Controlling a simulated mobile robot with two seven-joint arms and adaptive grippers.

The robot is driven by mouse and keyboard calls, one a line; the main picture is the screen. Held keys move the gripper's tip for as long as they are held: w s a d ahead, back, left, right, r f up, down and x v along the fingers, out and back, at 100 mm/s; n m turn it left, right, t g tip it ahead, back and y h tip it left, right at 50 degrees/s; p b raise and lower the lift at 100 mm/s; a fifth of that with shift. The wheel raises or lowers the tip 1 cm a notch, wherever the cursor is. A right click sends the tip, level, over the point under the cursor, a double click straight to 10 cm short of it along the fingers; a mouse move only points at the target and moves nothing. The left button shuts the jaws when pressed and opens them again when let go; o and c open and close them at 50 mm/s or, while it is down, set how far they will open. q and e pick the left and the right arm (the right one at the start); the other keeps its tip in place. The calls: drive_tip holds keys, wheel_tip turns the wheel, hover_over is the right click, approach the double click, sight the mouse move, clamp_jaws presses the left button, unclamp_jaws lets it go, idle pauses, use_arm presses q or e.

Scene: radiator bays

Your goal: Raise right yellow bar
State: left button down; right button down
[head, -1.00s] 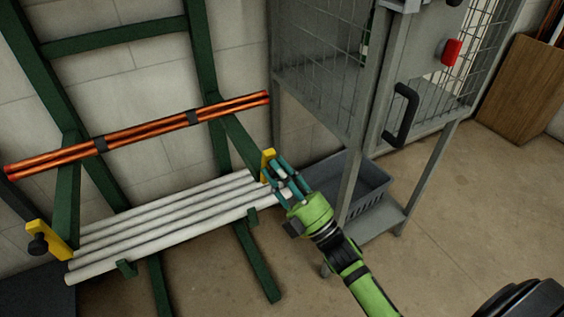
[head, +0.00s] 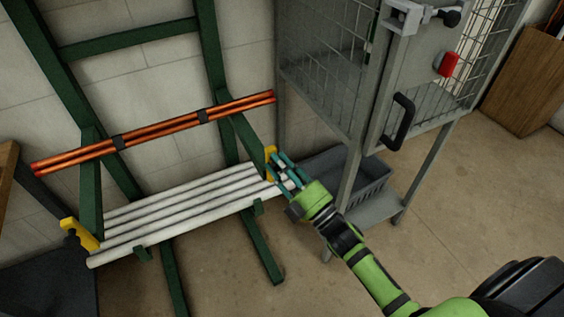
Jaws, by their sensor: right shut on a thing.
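The right yellow bar (head: 270,154) stands at the right end of a green rack's lower shelf, by the ends of several white pipes (head: 190,212). My right gripper (head: 281,169) is at this bar with its teal fingers shut on it. The fingers hide much of the bar's lower part. A left yellow bar (head: 82,234) with a black knob sits at the left end of the pipes. My left gripper is not in view.
Copper pipes (head: 160,132) lie on the rack's upper arms. A grey mesh cabinet (head: 372,100) with a black handle and red button stands close on the right, a grey basket (head: 372,178) beneath it. Floor is clear at front.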

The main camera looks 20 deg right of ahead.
drive_tip(key=shift+a+r, duration=0.3)
drive_tip(key=shift+r, duration=0.05)
drive_tip(key=c, duration=1.1)
unclamp_jaws()
drive_tip(key=shift+o, duration=0.6)
drive_tip(key=shift+a, duration=0.2)
drive_tip(key=shift+f, duration=0.1)
drive_tip(key=shift+d+f, duration=0.1)
drive_tip(key=shift+d, duration=0.1)
drive_tip(key=shift+s+f, duration=0.1)
drive_tip(key=shift+s, duration=0.1)
drive_tip(key=v, duration=1.1)
drive_tip(key=shift+s+d, duration=0.2)
drive_tip(key=shift+s, duration=0.05)
